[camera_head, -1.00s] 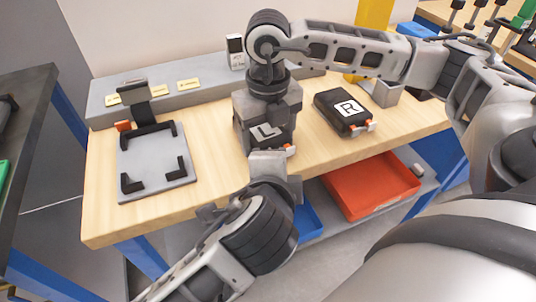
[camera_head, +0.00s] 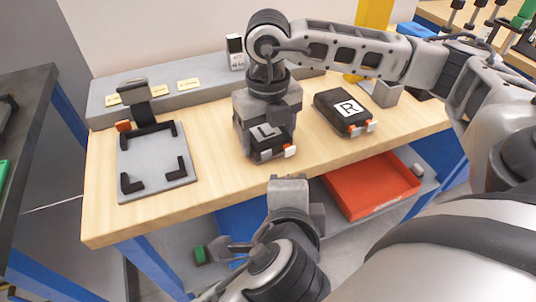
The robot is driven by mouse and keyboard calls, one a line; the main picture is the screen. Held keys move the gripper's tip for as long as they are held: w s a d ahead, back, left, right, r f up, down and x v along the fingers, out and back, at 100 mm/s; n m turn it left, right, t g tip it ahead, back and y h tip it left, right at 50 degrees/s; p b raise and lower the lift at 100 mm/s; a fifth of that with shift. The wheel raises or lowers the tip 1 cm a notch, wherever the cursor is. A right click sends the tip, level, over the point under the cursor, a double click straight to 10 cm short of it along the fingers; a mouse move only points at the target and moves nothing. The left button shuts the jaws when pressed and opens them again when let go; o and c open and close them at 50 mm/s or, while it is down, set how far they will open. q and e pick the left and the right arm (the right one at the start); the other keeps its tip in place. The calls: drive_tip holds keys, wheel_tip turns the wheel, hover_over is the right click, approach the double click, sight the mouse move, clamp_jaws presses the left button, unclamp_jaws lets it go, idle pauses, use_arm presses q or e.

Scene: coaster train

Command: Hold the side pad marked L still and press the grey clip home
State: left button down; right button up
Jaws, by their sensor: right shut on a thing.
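The black side pad marked L (camera_head: 266,133) lies near the middle of the bench, its white letter facing up. My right gripper (camera_head: 266,108) comes down from above and is shut on this pad, hiding its rear part. The light grey clip (camera_head: 290,151) shows at the pad's front right corner; I cannot tell how far in it sits. My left gripper (camera_head: 289,182) is in front of the bench edge, below the clip and apart from it. I cannot tell whether its fingers are open or shut.
A side pad marked R (camera_head: 343,110) with orange and grey clips lies to the right. A grey plate (camera_head: 154,165) with black corner brackets lies at the left. A red bin (camera_head: 372,185) is under the bench. Bare wood lies between plate and L pad.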

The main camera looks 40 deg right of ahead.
drive_tip(key=o, duration=1.3)
drive_tip(key=shift+r, duration=0.1)
wheel_tip(320, 180, up, 12)
drive_tip(key=shift+f, duration=0.1)
